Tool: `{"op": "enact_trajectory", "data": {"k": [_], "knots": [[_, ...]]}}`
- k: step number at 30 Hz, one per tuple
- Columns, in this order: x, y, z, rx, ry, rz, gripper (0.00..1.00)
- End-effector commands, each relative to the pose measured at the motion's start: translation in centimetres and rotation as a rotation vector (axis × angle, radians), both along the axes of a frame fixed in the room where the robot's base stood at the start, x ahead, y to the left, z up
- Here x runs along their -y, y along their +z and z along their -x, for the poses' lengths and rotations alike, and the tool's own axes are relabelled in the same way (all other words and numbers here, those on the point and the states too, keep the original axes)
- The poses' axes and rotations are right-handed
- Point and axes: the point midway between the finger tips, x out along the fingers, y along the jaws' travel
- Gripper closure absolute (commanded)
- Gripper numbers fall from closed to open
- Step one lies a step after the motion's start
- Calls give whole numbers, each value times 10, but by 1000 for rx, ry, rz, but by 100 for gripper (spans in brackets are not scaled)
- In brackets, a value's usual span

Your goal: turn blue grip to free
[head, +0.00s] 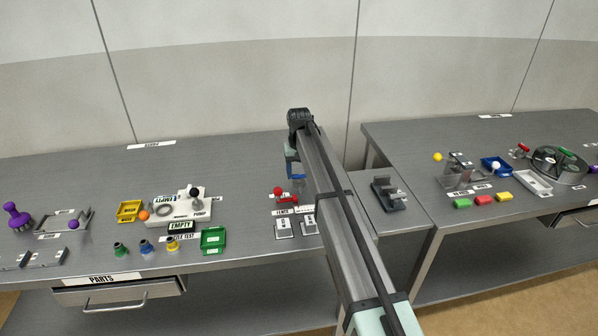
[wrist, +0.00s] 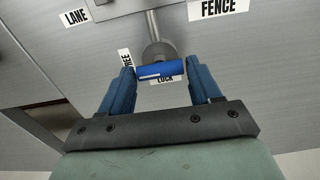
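The blue grip (wrist: 160,71) is a short horizontal bar on a round grey hub with a metal stem, seen in the wrist view. A "LOCK" label shows partly behind it, and a label ending in "REE" (wrist: 125,59) stands to its left. My gripper (wrist: 163,80) is open, with one blue finger on each side of the grip's ends. I cannot tell whether either finger touches it.
"LANE" (wrist: 75,17) and "FENCE" (wrist: 219,7) labels lie beyond the grip. In the head view, a red-knobbed piece (head: 280,195) and grey label blocks (head: 284,228) stand close to my arm. A dark fixture (head: 388,192) sits to the right, on the lower table between the benches.

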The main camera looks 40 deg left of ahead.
Motion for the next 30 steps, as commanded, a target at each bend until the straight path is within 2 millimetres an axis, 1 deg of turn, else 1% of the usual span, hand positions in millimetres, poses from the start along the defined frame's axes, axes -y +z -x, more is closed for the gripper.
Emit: {"op": "enact_trajectory", "data": {"k": [1, 5, 13, 17, 20, 30], "knots": [[0, 0, 0, 0, 1, 0, 32], [0, 0, 0, 0, 1, 0, 20], [0, 1, 0, 0, 2, 0, 19], [0, 9, 0, 0, 2, 0, 19], [0, 22, 0, 1, 2, -1, 19], [-1, 88, -1, 1, 2, -1, 19]]}}
